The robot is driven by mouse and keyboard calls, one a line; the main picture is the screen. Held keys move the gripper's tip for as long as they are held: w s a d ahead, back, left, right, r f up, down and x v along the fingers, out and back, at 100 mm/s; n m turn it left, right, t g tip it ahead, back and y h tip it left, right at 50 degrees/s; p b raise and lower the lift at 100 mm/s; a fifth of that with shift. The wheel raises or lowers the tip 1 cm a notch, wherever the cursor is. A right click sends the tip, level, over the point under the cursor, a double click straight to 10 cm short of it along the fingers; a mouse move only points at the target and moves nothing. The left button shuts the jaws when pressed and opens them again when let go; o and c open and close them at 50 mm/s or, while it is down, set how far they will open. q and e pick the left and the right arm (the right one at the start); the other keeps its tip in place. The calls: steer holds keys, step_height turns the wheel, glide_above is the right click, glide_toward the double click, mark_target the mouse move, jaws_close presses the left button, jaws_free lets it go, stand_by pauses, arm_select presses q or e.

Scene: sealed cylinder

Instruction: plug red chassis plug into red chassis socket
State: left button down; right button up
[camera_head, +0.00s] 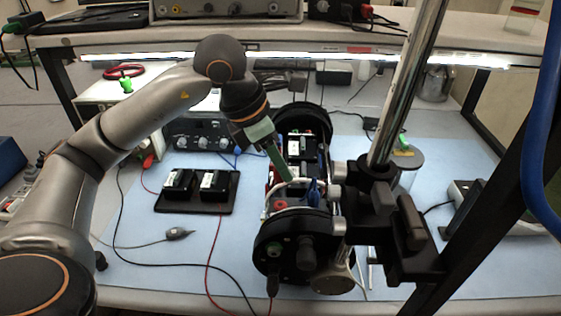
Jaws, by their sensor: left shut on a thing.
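My left gripper (284,166), with long green fingers, reaches down from the upper left into the open middle of the cylinder's chassis (284,248). Its fingers are shut on a small part at their tips, which I take to be the red chassis plug; the fingers hide most of it and its colour is unclear. A small red piece (282,204) shows in the chassis just below the fingertips. I cannot tell whether it is the red chassis socket. A blue plug (314,193) stands upright to the right of the fingertips. My right gripper is not in view.
A metal pole (407,85) with a black clamp (385,225) stands close on the chassis's right. A black tray (200,207) with two black modules lies to the left. Red and black cables cross the blue mat (140,265). A power supply (190,140) stands behind.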

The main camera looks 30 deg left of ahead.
mark_target(276, 180)
arm_select(q)
steer(key=shift+f+b, duration=2.2)
steer(key=shift+f, duration=0.65)
steer(key=shift+b, duration=0.3)
steer(key=shift+f+b, duration=0.55)
steer(key=c, duration=0.6)
jaws_free()
steer(key=shift+r, duration=0.1)
steer(key=v, duration=1.2)
steer(key=shift+p, duration=0.4)
steer(key=shift+s+a+r, duration=0.1)
